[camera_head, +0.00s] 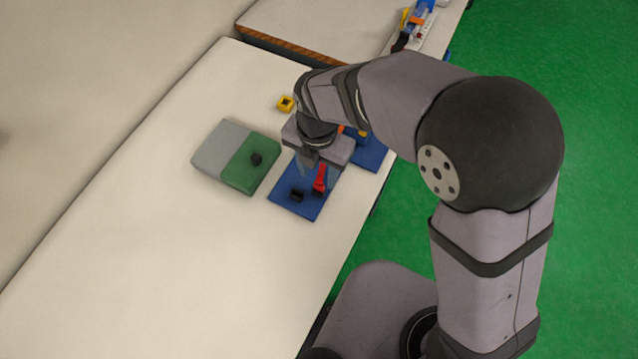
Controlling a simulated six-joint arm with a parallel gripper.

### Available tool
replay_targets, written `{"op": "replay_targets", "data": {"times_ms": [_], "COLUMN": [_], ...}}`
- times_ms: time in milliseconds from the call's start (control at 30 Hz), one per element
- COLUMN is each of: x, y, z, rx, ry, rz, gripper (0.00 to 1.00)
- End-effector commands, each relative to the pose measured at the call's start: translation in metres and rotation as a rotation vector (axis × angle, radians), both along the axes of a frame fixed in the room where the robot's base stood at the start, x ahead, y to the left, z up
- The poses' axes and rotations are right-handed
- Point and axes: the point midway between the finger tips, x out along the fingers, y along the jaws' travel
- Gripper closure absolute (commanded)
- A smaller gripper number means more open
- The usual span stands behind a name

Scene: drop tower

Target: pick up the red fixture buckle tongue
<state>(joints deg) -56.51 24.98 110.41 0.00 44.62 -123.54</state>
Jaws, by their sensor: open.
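The red buckle tongue (320,178) stands upright over the right part of a blue mat (284,204), with a dark piece at its foot. My gripper (318,176) points down over the mat, with its fingers apart on the left and right of the red tongue. The gripper body hides the back of the mat. I cannot tell whether either finger touches the tongue.
A black block (297,195) sits on the mat left of the tongue. A grey and green plate (222,147) with a black knob (256,158) lies to the left. A yellow block (286,103) and a second blue mat (369,155) are behind. The table's front left is clear.

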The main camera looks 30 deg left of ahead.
Motion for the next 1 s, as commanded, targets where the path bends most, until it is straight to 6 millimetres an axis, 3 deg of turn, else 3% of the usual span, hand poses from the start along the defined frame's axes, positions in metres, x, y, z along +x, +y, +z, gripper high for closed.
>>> {"op": "replay_targets", "data": {"times_ms": [167, 600, 867, 900, 1000], "x": [0.0, 0.002, 0.002, 0.002, 0.002], "y": [-0.001, -0.002, -0.002, -0.002, -0.002], "z": [-0.005, -0.049, -0.052, -0.052, -0.052], "rx": [-0.003, -0.002, 0.0, 0.0, 0.0], "ry": [0.002, 0.001, -0.001, 0.0, 0.0], "rz": [-0.001, -0.001, -0.001, -0.001, -0.001], "gripper": [0.56, 0.56, 0.56, 0.59, 0.83]}}
